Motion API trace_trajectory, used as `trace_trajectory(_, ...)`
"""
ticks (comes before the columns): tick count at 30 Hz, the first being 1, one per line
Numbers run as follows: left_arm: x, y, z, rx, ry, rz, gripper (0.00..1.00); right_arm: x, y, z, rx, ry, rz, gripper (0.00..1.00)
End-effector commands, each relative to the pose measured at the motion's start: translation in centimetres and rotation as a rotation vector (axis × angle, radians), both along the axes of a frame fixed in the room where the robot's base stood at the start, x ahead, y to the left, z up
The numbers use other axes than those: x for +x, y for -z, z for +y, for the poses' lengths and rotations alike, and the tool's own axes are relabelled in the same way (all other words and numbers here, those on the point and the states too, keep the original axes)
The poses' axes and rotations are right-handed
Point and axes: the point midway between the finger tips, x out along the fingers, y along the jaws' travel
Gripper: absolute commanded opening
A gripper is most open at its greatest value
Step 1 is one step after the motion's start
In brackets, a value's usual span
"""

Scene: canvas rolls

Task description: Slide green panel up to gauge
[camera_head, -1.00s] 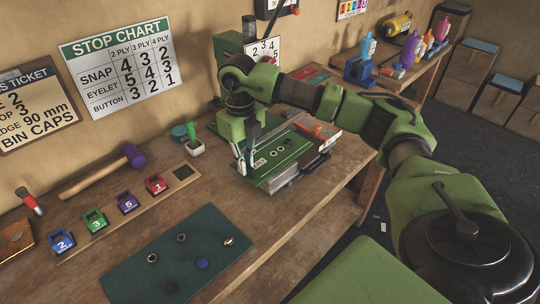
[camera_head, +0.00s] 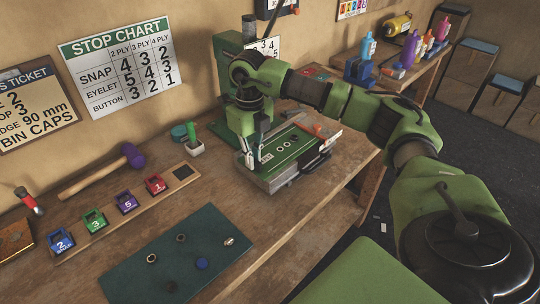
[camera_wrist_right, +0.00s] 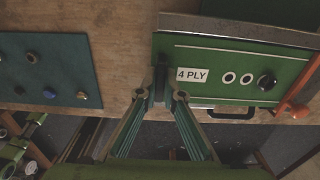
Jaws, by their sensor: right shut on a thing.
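The green panel (camera_head: 293,148) lies flat on the press table on the bench. In the right wrist view the panel (camera_wrist_right: 225,62) shows a "4 PLY" label, two pale eyelets and a dark round part. My right gripper (camera_head: 258,158) is low at the panel's left end. A grey metal bar (camera_wrist_right: 235,28) runs along the panel's far side; I cannot tell whether this is the gauge.
A green press column (camera_head: 229,75) stands behind my right gripper. An orange lever (camera_wrist_right: 292,103) sits at the panel's right end. A dark green mat (camera_head: 175,258) with small eyelets and caps lies front left. Numbered bins (camera_head: 125,203) and a mallet (camera_head: 100,173) lie left.

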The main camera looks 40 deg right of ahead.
Motion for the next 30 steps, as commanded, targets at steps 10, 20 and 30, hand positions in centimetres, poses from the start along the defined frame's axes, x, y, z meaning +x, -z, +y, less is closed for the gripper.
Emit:
trace_trajectory(10, 0.0, 0.0, 0.0, 0.0, 0.0, 0.0, 0.0, 0.0, 0.0, 0.0, 0.0, 0.0, 0.0, 0.27)
trace_trajectory(20, -0.1, 0.0, 0.2, 0.002, 0.0, 0.002, 0.0, 0.1, -0.8, 0.0, 0.0, 0.0, -0.001, 0.27)
trace_trajectory(30, -0.1, 0.0, 0.0, 0.0, 0.0, 0.001, 0.0, 0.1, -7.6, 0.0, 0.001, 0.001, -0.005, 0.27)
